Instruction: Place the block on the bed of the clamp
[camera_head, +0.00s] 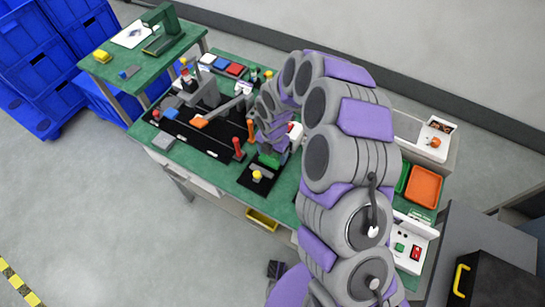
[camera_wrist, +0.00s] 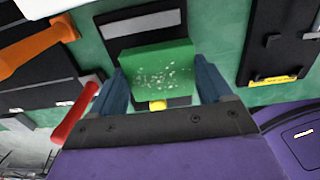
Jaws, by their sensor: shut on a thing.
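A green block (camera_wrist: 158,68) with white specks sits between the two blue-grey fingers of my gripper (camera_wrist: 160,80) in the wrist view. The fingers are shut on its sides. In the head view the block (camera_head: 268,159) shows below my gripper (camera_head: 271,151), partly hidden by my arm. Under it is a black plate (camera_wrist: 115,47) with a grey bar (camera_wrist: 145,23); a yellow knob (camera_wrist: 157,105) shows just below the block in the wrist view. I cannot tell whether this is the clamp, or whether the block touches it.
The green bench (camera_head: 160,153) carries a black base with red posts (camera_head: 238,147) and an orange piece (camera_head: 200,121) to the left. An orange tray (camera_head: 424,187) and a button box (camera_head: 408,246) stand at the right. Another black fixture (camera_wrist: 280,45) lies right in the wrist view.

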